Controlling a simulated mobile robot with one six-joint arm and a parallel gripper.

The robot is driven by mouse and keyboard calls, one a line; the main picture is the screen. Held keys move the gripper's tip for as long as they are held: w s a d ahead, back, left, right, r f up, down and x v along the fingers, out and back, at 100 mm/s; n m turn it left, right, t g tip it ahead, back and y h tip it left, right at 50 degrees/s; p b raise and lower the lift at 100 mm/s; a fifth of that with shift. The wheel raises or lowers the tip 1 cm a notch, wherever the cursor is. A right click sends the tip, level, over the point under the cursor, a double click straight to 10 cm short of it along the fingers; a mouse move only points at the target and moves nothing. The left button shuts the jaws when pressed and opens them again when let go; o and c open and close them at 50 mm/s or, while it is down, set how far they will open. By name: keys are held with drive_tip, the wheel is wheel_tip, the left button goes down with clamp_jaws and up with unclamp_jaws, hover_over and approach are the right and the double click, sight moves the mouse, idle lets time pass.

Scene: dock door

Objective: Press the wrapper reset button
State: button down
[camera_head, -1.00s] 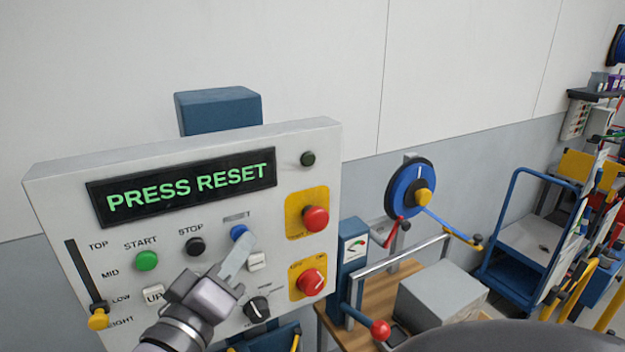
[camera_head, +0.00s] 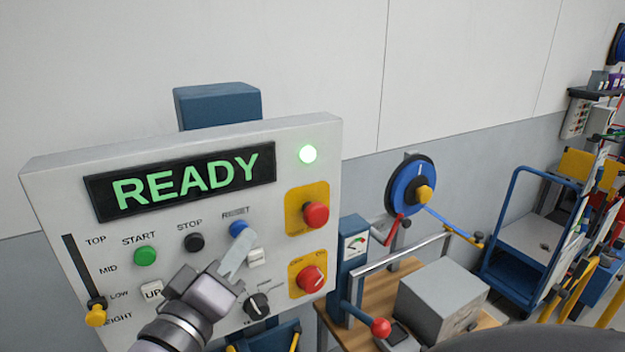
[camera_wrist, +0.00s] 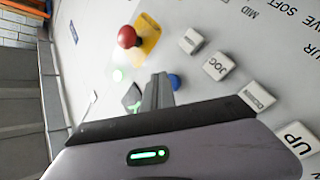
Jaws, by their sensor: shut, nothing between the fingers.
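The blue reset button (camera_head: 239,229) sits under the RESET label on the light grey control panel (camera_head: 60,190). It also shows in the wrist view (camera_wrist: 174,82), partly hidden behind my fingers. My gripper (camera_head: 246,241) is shut and empty, its fingertips at the lower right edge of the button; I cannot tell whether they touch it. In the wrist view my fingers (camera_wrist: 158,82) point at the panel right beside the button. The panel display (camera_head: 185,180) reads READY in green, and the round lamp (camera_head: 308,154) at the upper right is lit bright green.
Close by are the black STOP button (camera_head: 193,242), green START button (camera_head: 145,256), a white button (camera_head: 255,257) and a black knob (camera_head: 257,304). Two red controls on yellow plates, the upper one (camera_head: 316,215) and lower one (camera_head: 311,279), stand to the right. A workbench (camera_head: 375,290) lies beyond.

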drive_tip(key=shift+s+d, duration=0.2)
drive_tip(key=shift+s, duration=0.2)
drive_tip(key=shift+s+d+b, duration=0.25)
drive_tip(key=shift+s+d, duration=0.2)
drive_tip(key=shift+s, duration=0.25)
drive_tip(key=shift+s+d+b, duration=0.25)
drive_tip(key=shift+s+d, duration=0.2)
drive_tip(key=shift+s, duration=0.3)
drive_tip(key=shift+s+d+b, duration=0.25)
drive_tip(key=shift+s+d, duration=0.2)
drive_tip(key=shift+s, duration=0.25)
